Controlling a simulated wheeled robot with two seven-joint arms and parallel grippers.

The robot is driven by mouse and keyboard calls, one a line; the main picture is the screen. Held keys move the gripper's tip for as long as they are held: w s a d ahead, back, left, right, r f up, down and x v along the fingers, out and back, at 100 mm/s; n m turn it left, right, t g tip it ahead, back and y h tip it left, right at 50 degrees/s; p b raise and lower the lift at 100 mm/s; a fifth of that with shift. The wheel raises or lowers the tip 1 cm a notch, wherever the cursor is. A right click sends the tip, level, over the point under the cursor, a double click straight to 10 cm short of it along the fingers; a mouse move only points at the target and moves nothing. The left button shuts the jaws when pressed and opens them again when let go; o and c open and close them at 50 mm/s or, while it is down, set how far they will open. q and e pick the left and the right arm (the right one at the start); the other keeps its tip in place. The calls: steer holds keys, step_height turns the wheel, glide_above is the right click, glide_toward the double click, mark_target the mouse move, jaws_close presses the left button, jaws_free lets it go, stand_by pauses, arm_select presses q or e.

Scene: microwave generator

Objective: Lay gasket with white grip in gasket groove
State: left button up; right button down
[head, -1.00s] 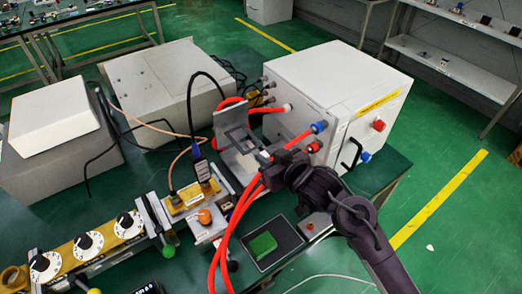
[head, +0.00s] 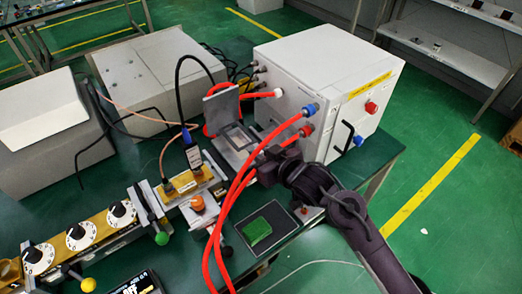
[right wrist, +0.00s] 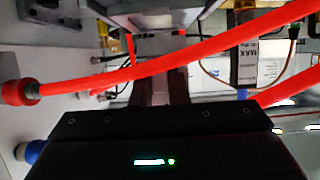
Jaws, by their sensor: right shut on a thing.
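My right gripper (head: 264,165) reaches in from the lower right and is shut on the white grip of the gasket. In the right wrist view the pale grip (right wrist: 160,45) shows at the ends of the dark fingers. The gasket is a thin dark square frame (head: 239,138). It appears roughly level, over or on the grey metal flange block with the groove; I cannot tell whether it touches the groove. A grey plate (head: 221,108) stands upright behind it. My left gripper is out of view.
Red hoses (head: 238,190) loop close in front of my right gripper and cross the right wrist view. A white cabinet (head: 325,85) with coloured fittings stands behind right. A black tray (head: 283,222) with a green pad (head: 257,231) lies in front.

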steer(key=shift+f+b, duration=0.65)
steer(key=shift+f, duration=0.7)
steer(key=shift+f+b, duration=0.55)
steer(key=shift+f, duration=0.65)
steer(key=c, duration=1.3)
jaws_free()
steer(key=shift+c, duration=0.2)
steer(key=shift+s, duration=0.1)
steer(key=v, duration=0.8)
steer(key=shift+b, duration=0.4)
